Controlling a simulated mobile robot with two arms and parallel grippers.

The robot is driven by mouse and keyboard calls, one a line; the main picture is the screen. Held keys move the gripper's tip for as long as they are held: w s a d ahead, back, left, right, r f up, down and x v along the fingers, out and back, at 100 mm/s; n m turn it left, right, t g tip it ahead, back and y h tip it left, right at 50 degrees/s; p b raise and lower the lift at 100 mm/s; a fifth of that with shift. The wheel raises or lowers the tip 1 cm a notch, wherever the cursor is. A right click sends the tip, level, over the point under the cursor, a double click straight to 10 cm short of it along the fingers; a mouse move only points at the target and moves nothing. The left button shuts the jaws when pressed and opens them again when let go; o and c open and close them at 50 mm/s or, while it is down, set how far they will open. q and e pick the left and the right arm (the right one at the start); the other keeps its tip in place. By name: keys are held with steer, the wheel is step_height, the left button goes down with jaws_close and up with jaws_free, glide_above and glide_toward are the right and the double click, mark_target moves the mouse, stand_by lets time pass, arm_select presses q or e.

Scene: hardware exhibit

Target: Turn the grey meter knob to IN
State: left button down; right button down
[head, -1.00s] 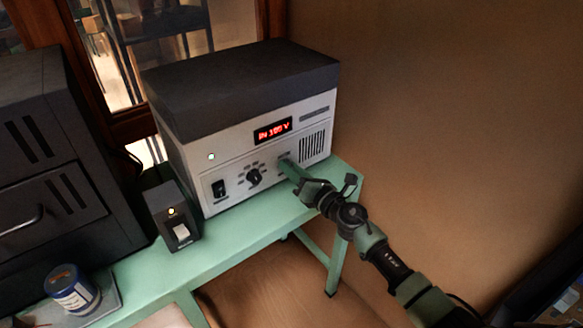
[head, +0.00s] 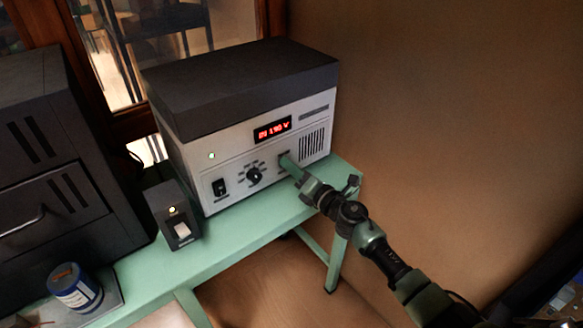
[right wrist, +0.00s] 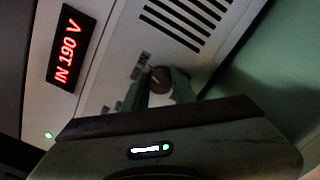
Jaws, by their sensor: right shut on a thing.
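The grey meter knob (right wrist: 160,78) sits on the light front panel of the boxy unit (head: 235,150). My right gripper (right wrist: 160,88) is shut on the knob, one finger on each side of it. In the head view the right gripper (head: 286,161) reaches the panel from the lower right and hides the knob. Small labels beside the knob are too small to read. The red display (head: 272,129) reads IN and about 190 V; it reads IN 190 V in the right wrist view (right wrist: 70,48). My left gripper is not in view.
A small switch box (head: 172,215), a dark cabinet (head: 50,170) and a blue can (head: 75,287) stand left. The green bench (head: 235,233) is clear in front of the unit.

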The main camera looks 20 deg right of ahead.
steer(key=c, duration=1.1)
jaws_free()
steer(key=shift+c, duration=0.2)
steer(key=v, duration=0.8)
steer(key=shift+w, duration=0.1)
